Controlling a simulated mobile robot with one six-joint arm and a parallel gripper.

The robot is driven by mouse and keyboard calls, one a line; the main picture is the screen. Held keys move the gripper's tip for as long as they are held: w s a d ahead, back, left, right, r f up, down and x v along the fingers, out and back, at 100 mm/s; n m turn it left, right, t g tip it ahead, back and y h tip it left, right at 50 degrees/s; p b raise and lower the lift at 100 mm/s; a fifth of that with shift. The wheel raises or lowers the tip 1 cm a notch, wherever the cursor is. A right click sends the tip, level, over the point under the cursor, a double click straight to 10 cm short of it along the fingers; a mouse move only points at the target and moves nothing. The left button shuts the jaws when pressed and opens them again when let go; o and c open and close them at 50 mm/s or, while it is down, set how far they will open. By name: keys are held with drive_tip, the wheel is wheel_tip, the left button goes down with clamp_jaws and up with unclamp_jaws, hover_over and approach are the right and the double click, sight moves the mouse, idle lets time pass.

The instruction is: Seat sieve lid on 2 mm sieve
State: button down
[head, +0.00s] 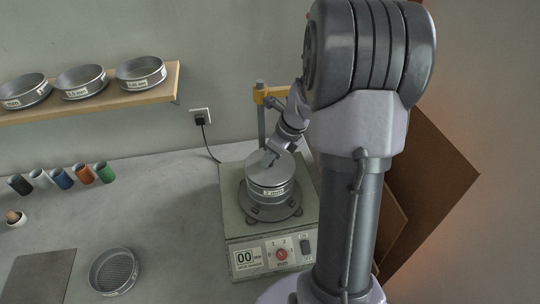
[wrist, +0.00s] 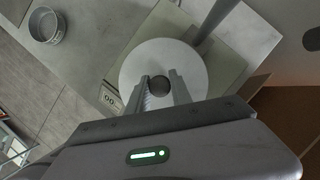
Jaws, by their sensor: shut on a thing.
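The sieve lid (wrist: 190,58) is a pale round disc with a dark knob (wrist: 159,86) at its centre. My gripper (wrist: 158,90) is shut on the knob. In the head view the lid (head: 271,163) lies level at the top of the 2 mm sieve (head: 268,194), over the shaker. My gripper (head: 269,160) comes down onto it from the upper right. Lid and sieve look touching or nearly so; I cannot tell whether the rim is fully down. In the wrist view the lid hides the sieve.
The sieve shaker (head: 233,222) has a yellow-topped post (head: 262,120) behind the stack. Three labelled sieves stand on a wooden shelf (head: 110,95). A loose mesh sieve (head: 114,271) lies on the bench, with several coloured cylinders (head: 62,178) at the back left. The bench left of the shaker is mostly clear.

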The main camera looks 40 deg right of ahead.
drive_tip(key=shift+f+b, duration=0.45)
drive_tip(key=shift+f, duration=0.1)
drive_tip(key=c, duration=1.1)
unclamp_jaws()
drive_tip(key=shift+o, duration=0.2)
drive_tip(key=p+v, duration=0.4)
drive_tip(key=v, duration=1.3)
drive_tip(key=shift+s+r, duration=0.15)
drive_tip(key=shift+d, duration=0.1)
